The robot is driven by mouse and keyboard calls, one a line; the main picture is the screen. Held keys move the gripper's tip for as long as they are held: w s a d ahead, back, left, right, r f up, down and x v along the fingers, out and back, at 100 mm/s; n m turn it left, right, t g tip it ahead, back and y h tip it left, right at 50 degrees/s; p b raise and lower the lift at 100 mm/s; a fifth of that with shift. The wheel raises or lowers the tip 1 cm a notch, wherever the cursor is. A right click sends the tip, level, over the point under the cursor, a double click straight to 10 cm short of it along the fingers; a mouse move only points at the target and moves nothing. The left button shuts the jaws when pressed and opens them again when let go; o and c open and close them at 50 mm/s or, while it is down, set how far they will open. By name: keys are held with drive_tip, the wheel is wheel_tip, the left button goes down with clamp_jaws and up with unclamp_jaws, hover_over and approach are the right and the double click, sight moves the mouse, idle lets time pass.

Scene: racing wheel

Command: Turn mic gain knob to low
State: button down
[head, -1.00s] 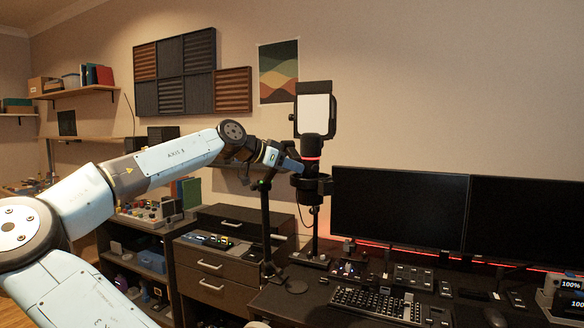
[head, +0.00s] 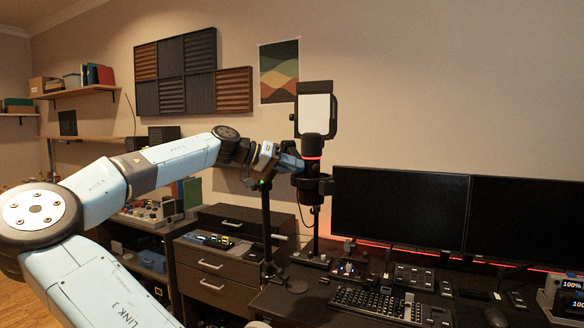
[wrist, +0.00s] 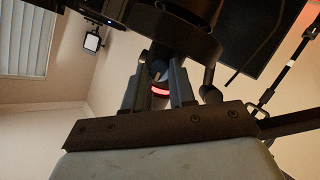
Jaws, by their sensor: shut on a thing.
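The black microphone (head: 311,149) with a glowing red ring stands upright on a stand beside the monitors in the head view. My gripper (head: 297,164) reaches it from the left, at the height just below the red ring. In the wrist view my gripper (wrist: 157,76) has its two fingers close around a small dark round knob (wrist: 158,69) on the microphone's side, and it is shut on it. Part of the red ring shows between the fingers. The knob's pointer and setting cannot be made out, and the knob is hidden in the head view.
A light panel (head: 315,114) stands just above the microphone. Two monitors (head: 400,218) are to its right, with a keyboard (head: 376,304) on the desk below. A dark vertical stand (head: 266,225) rises under my wrist. The air in front of the microphone is clear.

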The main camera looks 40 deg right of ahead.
idle(0.5)
drive_tip(key=c, duration=0.9)
unclamp_jaws()
drive_tip(key=shift+a, duration=0.1)
drive_tip(key=v, duration=1.3)
drive_tip(key=shift+w+a, duration=0.25)
